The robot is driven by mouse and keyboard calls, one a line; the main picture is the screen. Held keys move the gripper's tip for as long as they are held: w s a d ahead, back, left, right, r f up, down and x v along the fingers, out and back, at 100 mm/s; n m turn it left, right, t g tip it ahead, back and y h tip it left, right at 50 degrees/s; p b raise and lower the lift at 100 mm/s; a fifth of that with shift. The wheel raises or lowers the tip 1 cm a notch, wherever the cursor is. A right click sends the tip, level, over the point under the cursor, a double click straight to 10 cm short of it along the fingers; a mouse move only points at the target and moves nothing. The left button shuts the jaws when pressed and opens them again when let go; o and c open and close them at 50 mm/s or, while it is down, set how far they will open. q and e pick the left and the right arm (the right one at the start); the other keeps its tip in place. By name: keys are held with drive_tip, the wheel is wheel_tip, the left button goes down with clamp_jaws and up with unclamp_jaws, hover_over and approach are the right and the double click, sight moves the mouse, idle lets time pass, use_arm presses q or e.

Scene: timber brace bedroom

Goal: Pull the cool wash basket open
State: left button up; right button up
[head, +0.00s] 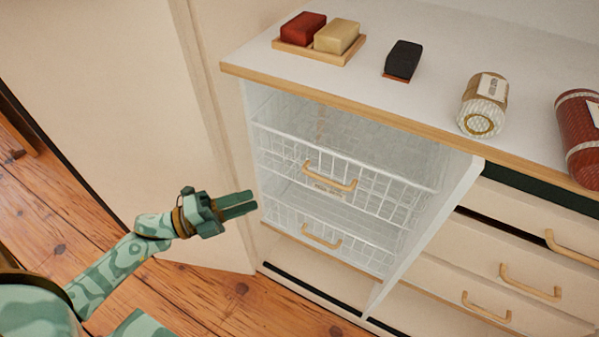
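Two white wire baskets sit one above the other in an open-fronted white cabinet. The upper basket (375,198) has a light wooden handle (330,176) and a small label (327,190) too small to read. The lower basket (290,215) has a similar handle (321,237). Which one is the cool wash basket I cannot tell. Both look pushed in. My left gripper (254,203) is in front and to the left of the baskets, its fingers pointing right, apart from both handles and holding nothing visible. The fingers look close together, but their gap is unclear. My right gripper is out of view.
Closed drawers (500,280) stand right. A pale panel (110,110) stands left.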

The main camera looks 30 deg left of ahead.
use_arm(q)
drive_tip(key=shift+m+h, duration=0.3)
drive_tip(key=shift+m, duration=0.2)
drive_tip(key=x, duration=0.5)
drive_tip(key=b+x, duration=0.1)
drive_tip(key=x, duration=0.5)
drive_tip(key=s+d+x, duration=0.1)
drive_tip(key=x, duration=0.4)
drive_tip(key=shift+w+d+f, duration=0.1)
drive_tip(key=shift+w, duration=0.1)
drive_tip(key=shift+g, duration=0.3)
clamp_jaws()
